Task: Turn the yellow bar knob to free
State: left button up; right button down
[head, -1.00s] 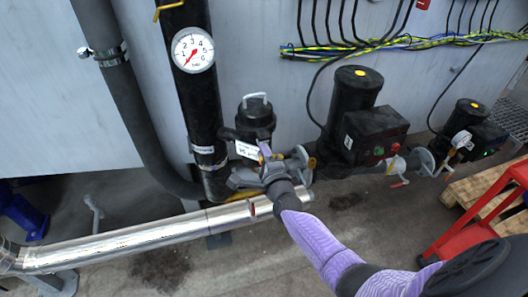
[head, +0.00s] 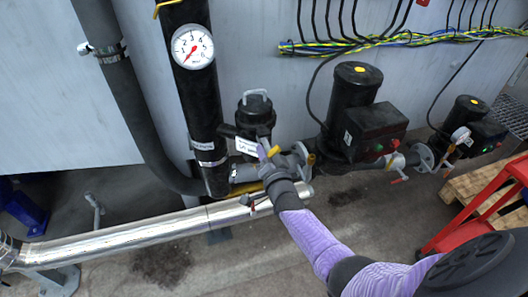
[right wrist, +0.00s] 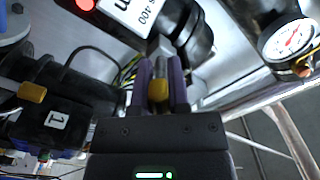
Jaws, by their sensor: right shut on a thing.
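The yellow bar knob (right wrist: 158,90) sits between the two purple fingers of my right gripper (right wrist: 161,75) in the right wrist view. The fingers are shut on it, one on each side, and cover much of it. A grey metal stem shows beyond it. In the head view my right gripper (head: 267,153) is at the valve fittings below the black cylinder with the white label (head: 247,147). A small yellow patch shows beside the fingers there. The knob's exact angle is hard to tell. My left gripper is not in view.
A black pump (head: 352,95) stands behind and right of the gripper, with a smaller pump (head: 468,115) further right. A gauge (head: 193,47) is on the black upright pipe. A shiny pipe (head: 130,235) runs low across the left. A red frame (head: 480,205) stands at right.

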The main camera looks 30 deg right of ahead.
jog(key=shift+s+d+f+n, duration=0.1)
jog(key=shift+d+n, duration=0.05)
jog(key=shift+n, duration=1.05)
jog(key=shift+d+f+n, duration=0.1)
jog(key=shift+n, duration=1.1)
jog(key=shift+s+d+f+n, duration=0.1)
jog(key=shift+d+n, duration=0.05)
jog(key=shift+n, duration=1.05)
jog(key=c, duration=0.6)
grip_release()
jog(key=shift+w, duration=0.1)
jog(key=shift+s+r+p, duration=0.1)
jog(key=shift+s+p, duration=0.15)
jog(key=shift+p, duration=0.1)
jog(key=p+v, duration=0.3)
jog(key=v, duration=0.6)
jog(key=shift+s+p, duration=0.25)
jog(key=shift+p, duration=0.05)
